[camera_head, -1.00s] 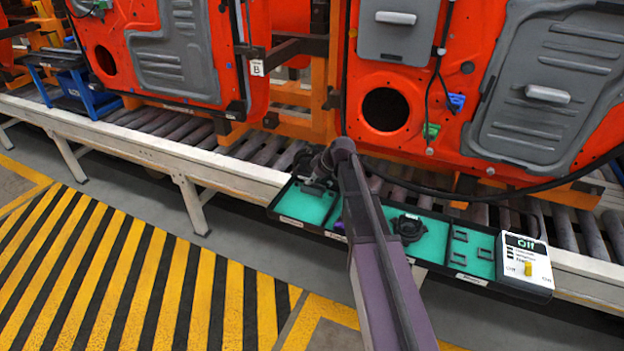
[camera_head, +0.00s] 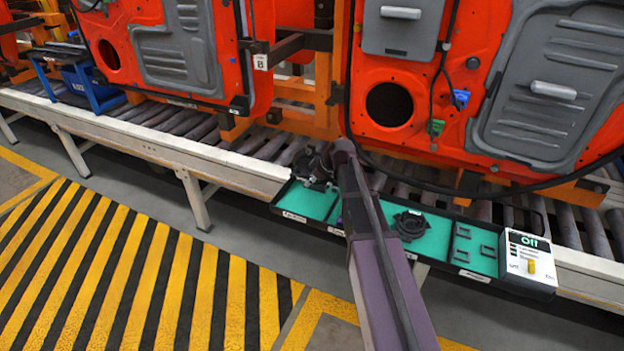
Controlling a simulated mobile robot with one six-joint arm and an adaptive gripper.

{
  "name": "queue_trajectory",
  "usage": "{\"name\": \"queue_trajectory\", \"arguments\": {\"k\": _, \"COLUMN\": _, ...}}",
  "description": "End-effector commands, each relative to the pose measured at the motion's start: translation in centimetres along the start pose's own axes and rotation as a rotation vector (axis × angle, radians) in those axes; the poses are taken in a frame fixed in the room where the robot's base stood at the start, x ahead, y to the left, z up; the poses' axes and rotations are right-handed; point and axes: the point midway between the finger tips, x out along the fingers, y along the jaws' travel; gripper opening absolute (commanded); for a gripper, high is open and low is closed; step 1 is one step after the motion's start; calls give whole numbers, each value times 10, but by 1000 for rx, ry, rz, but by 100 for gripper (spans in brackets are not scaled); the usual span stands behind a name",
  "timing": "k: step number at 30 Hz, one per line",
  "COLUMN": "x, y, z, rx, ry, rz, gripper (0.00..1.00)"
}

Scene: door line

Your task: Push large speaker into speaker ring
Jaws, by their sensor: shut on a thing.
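My gripper (camera_head: 322,164) is at the left end of a tray on the line's near edge. It is shut on a dark round part, which looks like the large speaker (camera_head: 311,178). My arm and the gripper hide much of it, and I cannot tell whether it is clear of the tray. The speaker ring (camera_head: 389,87) is the round, dark opening low on the right red door, above and to the right of my gripper. The opening looks empty.
The tray with green inserts (camera_head: 344,231) holds another dark round part (camera_head: 410,225) and small black pieces. A white switch box (camera_head: 530,258) stands at its right end. A black cable hangs across the door's lower edge. Striped floor (camera_head: 170,270) lies open at left.

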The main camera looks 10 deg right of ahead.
Motion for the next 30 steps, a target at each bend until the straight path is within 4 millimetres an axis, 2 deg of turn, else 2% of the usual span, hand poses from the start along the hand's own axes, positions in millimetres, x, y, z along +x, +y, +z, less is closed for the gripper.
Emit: {"name": "queue_trajectory", "arguments": {"k": 30, "x": 0, "y": -34, "z": 0, "rx": 0, "ry": 1, "rz": 0, "gripper": 0}}
